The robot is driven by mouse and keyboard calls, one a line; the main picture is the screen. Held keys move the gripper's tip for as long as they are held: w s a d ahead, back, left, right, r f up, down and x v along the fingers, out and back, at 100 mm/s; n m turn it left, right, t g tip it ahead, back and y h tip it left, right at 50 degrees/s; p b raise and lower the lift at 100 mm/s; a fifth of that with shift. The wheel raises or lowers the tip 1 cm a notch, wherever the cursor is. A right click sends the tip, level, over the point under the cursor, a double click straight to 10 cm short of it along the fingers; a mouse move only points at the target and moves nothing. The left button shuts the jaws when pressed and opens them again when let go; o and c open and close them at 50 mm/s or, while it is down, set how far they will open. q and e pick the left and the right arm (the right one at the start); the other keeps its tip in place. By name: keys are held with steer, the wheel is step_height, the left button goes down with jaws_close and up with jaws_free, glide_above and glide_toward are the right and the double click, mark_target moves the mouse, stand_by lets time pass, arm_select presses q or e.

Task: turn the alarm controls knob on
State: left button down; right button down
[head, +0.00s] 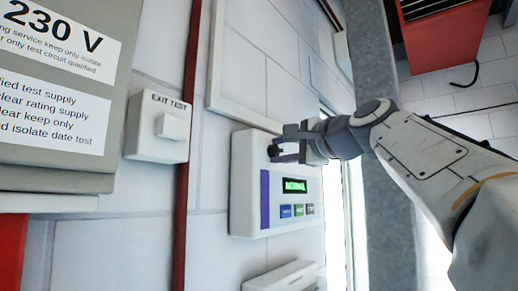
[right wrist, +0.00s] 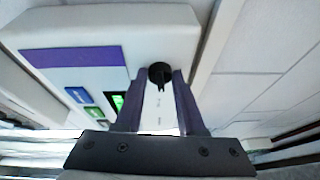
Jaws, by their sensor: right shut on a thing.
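The alarm controls panel (head: 247,178) is a white wall box with a purple stripe, a lit green display (head: 295,185) and small coloured buttons. Its black knob (head: 273,151) is near the top of the panel. My right gripper (head: 285,152) comes in from the right, with its fingers around the knob. In the right wrist view, the knob (right wrist: 160,74) sits between the tips of the two fingers, its pointer toward the gripper. The gripper is shut on it. My left gripper is not in view.
A white exit test box (head: 157,130) is on the wall to the left, beside a red vertical pipe (head: 187,120). A grey cabinet with 230 V labels (head: 60,60) stands at the far left. Another white box (head: 284,278) is below the panel.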

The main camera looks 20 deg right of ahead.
steer(key=shift+r+m, duration=0.15)
steer(key=shift+m, duration=0.55)
steer(key=shift+g, duration=0.3)
steer(key=c, duration=0.8)
jaws_free()
steer(key=shift+s+d, duration=0.15)
steer(key=shift+s, duration=0.15)
steer(key=b+v, duration=0.3)
steer(key=v, duration=0.6)
steer(key=shift+s+b, duration=0.4)
steer(key=shift+s, duration=0.05)
